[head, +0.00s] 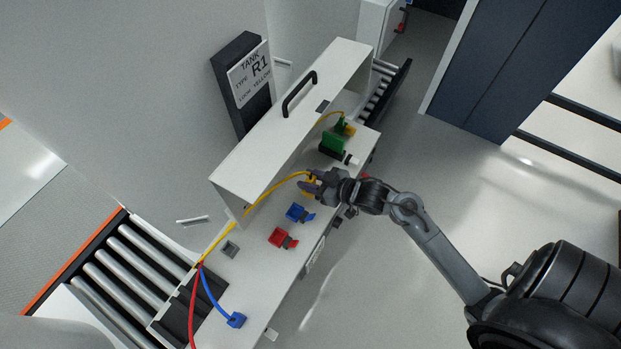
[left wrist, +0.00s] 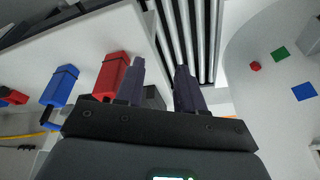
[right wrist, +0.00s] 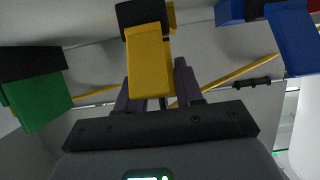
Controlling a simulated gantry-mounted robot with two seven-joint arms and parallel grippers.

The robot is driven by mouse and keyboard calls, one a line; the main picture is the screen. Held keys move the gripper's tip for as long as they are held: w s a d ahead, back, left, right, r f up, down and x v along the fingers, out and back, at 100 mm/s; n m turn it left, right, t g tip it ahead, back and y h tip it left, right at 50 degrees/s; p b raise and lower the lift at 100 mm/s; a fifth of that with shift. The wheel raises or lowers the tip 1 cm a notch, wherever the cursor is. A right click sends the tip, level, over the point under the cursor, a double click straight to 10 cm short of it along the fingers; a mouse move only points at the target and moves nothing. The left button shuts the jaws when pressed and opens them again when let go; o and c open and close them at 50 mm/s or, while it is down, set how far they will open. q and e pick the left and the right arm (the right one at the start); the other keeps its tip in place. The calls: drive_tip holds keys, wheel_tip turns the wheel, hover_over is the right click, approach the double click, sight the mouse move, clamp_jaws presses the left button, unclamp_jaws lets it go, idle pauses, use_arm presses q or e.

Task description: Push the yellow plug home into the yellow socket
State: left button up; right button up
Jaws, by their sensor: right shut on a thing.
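My right gripper (head: 313,187) is at the yellow socket's place in the row on the white panel. It is shut on the yellow plug (head: 310,180), mostly hidden by the fingers; the yellow cable (head: 262,196) runs to it. In the right wrist view a yellow block with a black part behind, seemingly the yellow socket (right wrist: 148,62), stands in front of my right fingers (right wrist: 155,92) and covers what lies between them. How deep the plug sits cannot be told. My left gripper (left wrist: 160,88) is open and empty, beside a red block (left wrist: 112,76) in the left wrist view.
The blue socket (head: 296,212) and red socket (head: 281,238) are below the yellow one; a green block (head: 332,145) is above. A blue plug (head: 236,319) is on the panel's lower end. A white hood with a black handle (head: 299,93) overhangs the row. Rollers (head: 120,267) flank the lower left.

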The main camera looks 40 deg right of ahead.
drive_tip(key=shift+f, duration=0.25)
drive_tip(key=o, duration=1.1)
drive_tip(key=shift+o, duration=0.2)
drive_tip(key=shift+s, duration=0.1)
drive_tip(key=v, duration=0.9)
drive_tip(key=shift+s, duration=0.2)
drive_tip(key=shift+s+d+r, duration=0.25)
drive_tip(key=shift+s+r, duration=0.1)
drive_tip(key=shift+s, duration=0.2)
